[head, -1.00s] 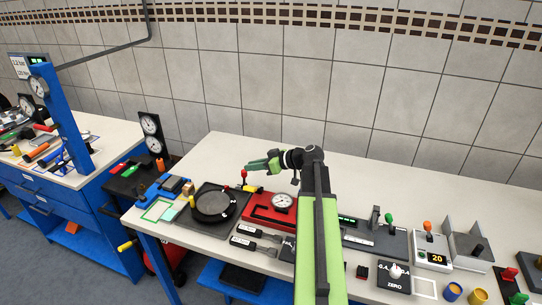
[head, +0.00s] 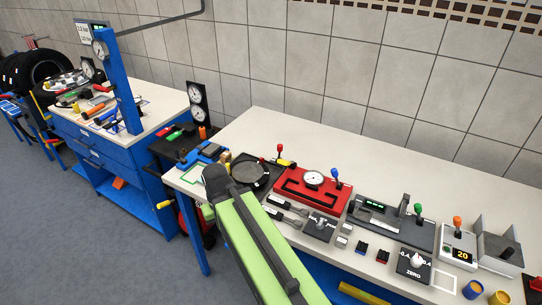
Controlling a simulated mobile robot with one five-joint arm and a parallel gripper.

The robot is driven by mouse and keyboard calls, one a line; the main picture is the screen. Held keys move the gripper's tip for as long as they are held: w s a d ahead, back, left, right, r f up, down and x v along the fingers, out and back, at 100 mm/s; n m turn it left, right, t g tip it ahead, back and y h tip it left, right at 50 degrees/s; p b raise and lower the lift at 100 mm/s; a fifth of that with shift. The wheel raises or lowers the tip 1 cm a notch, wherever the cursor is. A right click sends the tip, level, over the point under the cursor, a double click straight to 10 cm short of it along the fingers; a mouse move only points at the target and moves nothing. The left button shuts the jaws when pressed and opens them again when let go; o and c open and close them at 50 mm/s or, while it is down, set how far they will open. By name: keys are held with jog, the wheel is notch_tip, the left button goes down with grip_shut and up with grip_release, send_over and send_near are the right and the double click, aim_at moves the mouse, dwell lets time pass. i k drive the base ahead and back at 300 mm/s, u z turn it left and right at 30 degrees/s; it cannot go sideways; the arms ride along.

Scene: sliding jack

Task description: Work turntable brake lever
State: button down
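The turntable is a black round plate (head: 249,172) on a dark square base behind the end of my arm; part of it is covered by my arm. A lever with a red knob (head: 279,148) stands upright at its back right, with a yellow piece (head: 286,162) beside it. I cannot tell for sure which is the brake lever. My green arm reaches up from the bottom to the bench's left front. My gripper is hidden behind it; a small green bit shows at the arm's left side, but I cannot tell its fingers.
A red unit (head: 312,190) with a gauge and blue-knobbed lever stands right of the turntable. Further right are a green-knobbed device (head: 394,219) and an orange-knobbed box (head: 458,246). A blue bench (head: 110,155) stands left. The white bench top is clear at the back.

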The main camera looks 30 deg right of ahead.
aim_at(279, 147)
jog(key=z, duration=0.3)
jog(key=k, duration=0.2)
jog(key=u, duration=1)
jog(key=i, duration=1.25)
jog(key=u, duration=0.25)
